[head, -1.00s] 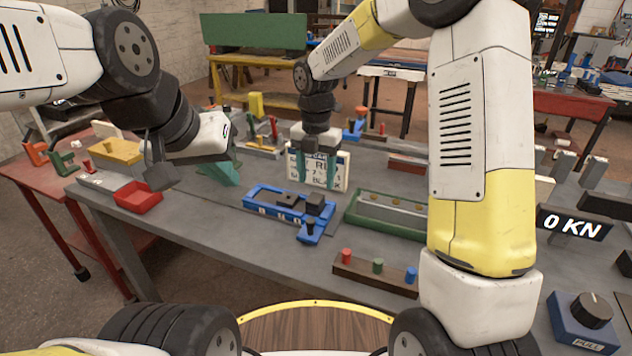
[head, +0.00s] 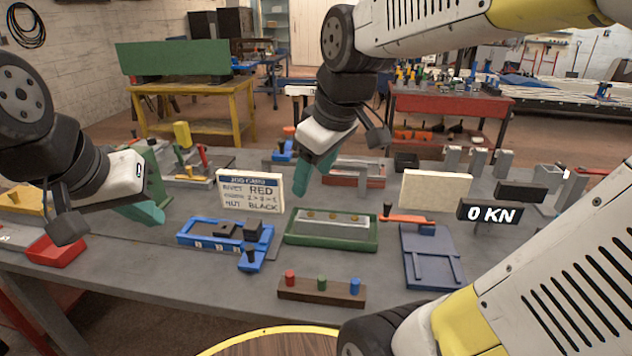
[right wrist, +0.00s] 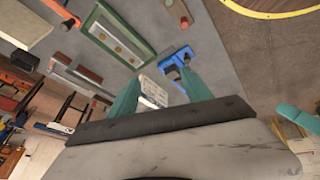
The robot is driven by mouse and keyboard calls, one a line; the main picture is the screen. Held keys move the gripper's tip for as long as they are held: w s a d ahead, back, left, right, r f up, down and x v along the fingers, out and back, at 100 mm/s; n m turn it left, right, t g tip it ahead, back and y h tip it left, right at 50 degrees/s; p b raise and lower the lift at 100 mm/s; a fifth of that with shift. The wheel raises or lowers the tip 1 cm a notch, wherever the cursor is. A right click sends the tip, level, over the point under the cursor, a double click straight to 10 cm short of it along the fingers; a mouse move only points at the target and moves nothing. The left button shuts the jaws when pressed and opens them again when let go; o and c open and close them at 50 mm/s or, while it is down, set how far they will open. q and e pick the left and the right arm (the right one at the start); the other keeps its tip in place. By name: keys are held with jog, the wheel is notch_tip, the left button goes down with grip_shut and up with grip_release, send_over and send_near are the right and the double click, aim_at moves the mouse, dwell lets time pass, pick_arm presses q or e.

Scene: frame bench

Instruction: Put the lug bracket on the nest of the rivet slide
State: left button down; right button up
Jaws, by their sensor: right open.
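A blue fixture (head: 200,243), which looks like the rivet slide, lies at the table's middle left. It has numbered marks, dark blocks (head: 252,231) on top and a black-knobbed blue part (head: 250,262) at its front. I cannot tell for sure which piece is the lug bracket. A grey bar with brass dots (head: 335,228) lies in a green tray (head: 330,244) to the right. My right gripper (head: 308,178) is open and empty above the table behind that tray; its teal fingers also show in the right wrist view (right wrist: 158,90). My left gripper (head: 143,212) hangs left of the fixture; its finger gap is hidden.
A job card (head: 250,193) stands behind the blue fixture. A wooden block with coloured pegs (head: 322,291) lies in front, a blue-grey plate (head: 432,262) to the right, a red bin (head: 56,250) at left. Another pale board (head: 436,190) stands behind the plate.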

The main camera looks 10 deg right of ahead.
jog(key=s+m, duration=0.1)
jog(key=m, duration=0.1)
jog(key=s+d+m+t, duration=0.1)
jog(key=s+m, duration=0.1)
jog(key=m, duration=0.1)
jog(key=s+m, duration=0.2)
jog(key=shift+s+d+f+m+t+y, duration=0.25)
jog(key=shift+d+f+m+t+y, duration=0.05)
jog(key=shift+d, duration=0.05)
dwell(0.6)
